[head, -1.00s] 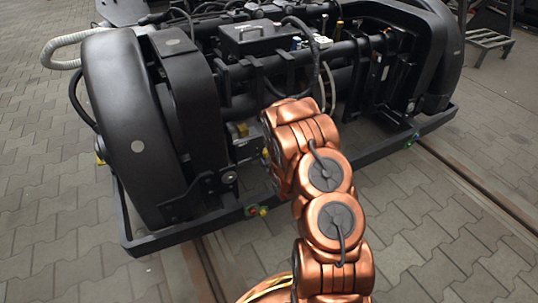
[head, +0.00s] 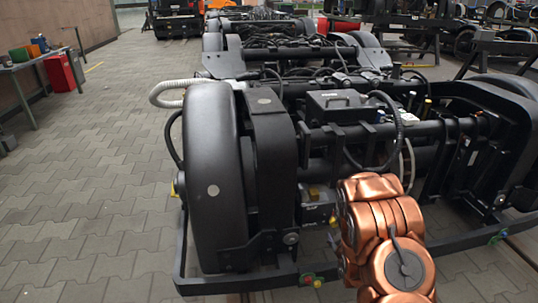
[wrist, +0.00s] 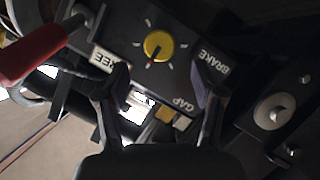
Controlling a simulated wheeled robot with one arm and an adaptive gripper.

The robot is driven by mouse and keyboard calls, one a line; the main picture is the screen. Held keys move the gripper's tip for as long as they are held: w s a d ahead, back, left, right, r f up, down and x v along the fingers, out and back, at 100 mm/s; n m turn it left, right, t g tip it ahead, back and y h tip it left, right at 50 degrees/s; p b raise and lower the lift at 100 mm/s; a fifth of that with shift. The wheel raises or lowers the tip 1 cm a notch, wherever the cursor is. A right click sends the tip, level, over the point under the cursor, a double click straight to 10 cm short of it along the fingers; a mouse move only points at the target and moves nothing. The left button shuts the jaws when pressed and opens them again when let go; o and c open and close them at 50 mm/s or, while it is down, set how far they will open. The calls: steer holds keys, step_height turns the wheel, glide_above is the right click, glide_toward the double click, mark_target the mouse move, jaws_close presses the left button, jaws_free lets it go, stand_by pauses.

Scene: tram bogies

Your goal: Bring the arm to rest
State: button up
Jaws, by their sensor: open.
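My copper arm (head: 385,235) reaches toward the end of a black tram bogie (head: 222,165) in the head view. My gripper is hidden there behind the arm links. In the wrist view my gripper (wrist: 168,88) is open, with its two dark fingers apart and nothing between them. Past the fingers is a dark control panel (wrist: 190,50) with a round yellow knob (wrist: 158,47). Its labels read "BRAKE", "GAP" and, partly covered by a finger, "REE". I cannot tell whether the fingers touch the panel.
A red handle (wrist: 35,48) juts in close to the gripper at the left of the wrist view. A low black frame bar (head: 240,284) runs before the bogie. A workbench (head: 35,68) with boxes stands far left. Paved floor (head: 90,190) lies clear between.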

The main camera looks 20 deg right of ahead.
steer(key=s+a+r+m+g+p, duration=0.1)
steer(key=s+a+r+g+p, duration=0.15)
steer(key=r+p, duration=0.65)
steer(key=s+a+r+m+g+y+p, duration=0.1)
steer(key=s+a+r+g+p, duration=0.25)
steer(key=r, duration=0.95)
steer(key=s+a+r+m+g+p, duration=0.1)
steer(key=s+a+r+p, duration=0.25)
steer(key=r+p, duration=0.6)
steer(key=s+a+r+g+y+p, duration=0.1)
steer(key=s+a+r+p, duration=0.4)
steer(key=s+r, duration=0.5)
steer(key=s+a+r+g+y+p, duration=0.1)
steer(key=s+a+r+g+p, duration=0.3)
steer(key=s+r, duration=0.7)
steer(key=s+a+r+g+y+p, duration=0.1)
steer(key=s+a+r+g+p, duration=0.2)
steer(key=s+a+r+p, duration=0.4)
steer(key=s+r+p, duration=0.2)
steer(key=s+r, duration=0.1)
steer(key=r, duration=0.4)
steer(key=shift+s+a+m+p, duration=0.2)
steer(key=shift+s+m+p, duration=0.1)
steer(key=shift+p, duration=0.05)
steer(key=shift+c, duration=0.3)
